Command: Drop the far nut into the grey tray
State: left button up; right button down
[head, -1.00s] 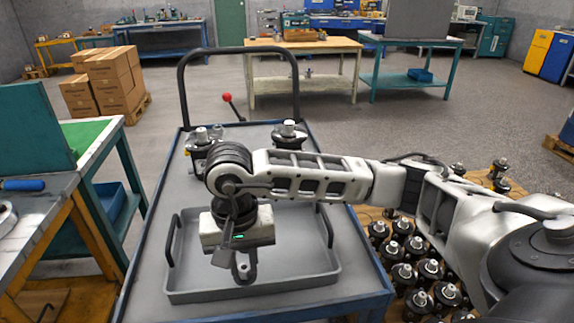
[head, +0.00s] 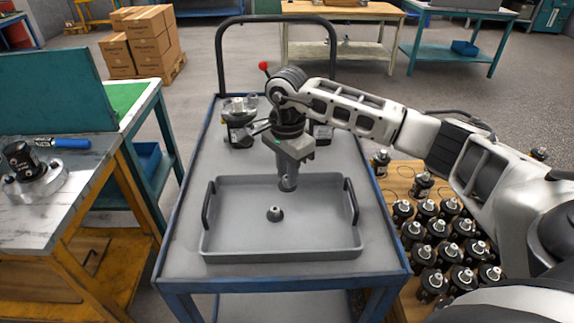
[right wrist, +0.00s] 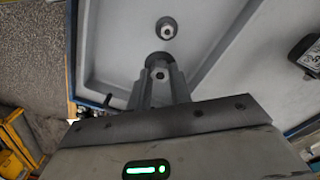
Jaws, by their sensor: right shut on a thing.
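The grey tray (head: 215,243) lies on the cart top. One small dark nut (head: 274,214) sits on its floor near the middle; it also shows in the right wrist view (right wrist: 167,28). My right gripper (head: 288,182) points down over the tray's far part. In the right wrist view my right gripper (right wrist: 160,82) is shut on another nut (right wrist: 158,71), held between its fingertips. In the head view the held nut is hard to make out. My left gripper is not in view.
A motor (head: 240,122) stands on the cart behind the tray; another (head: 323,134) is partly hidden behind my gripper. The cart handle (head: 220,60) rises at the back. Several motors stand on a pallet (head: 397,181) to the right. A bench (head: 95,190) is at left.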

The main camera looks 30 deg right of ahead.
jog(key=shift+f, duration=0.7)
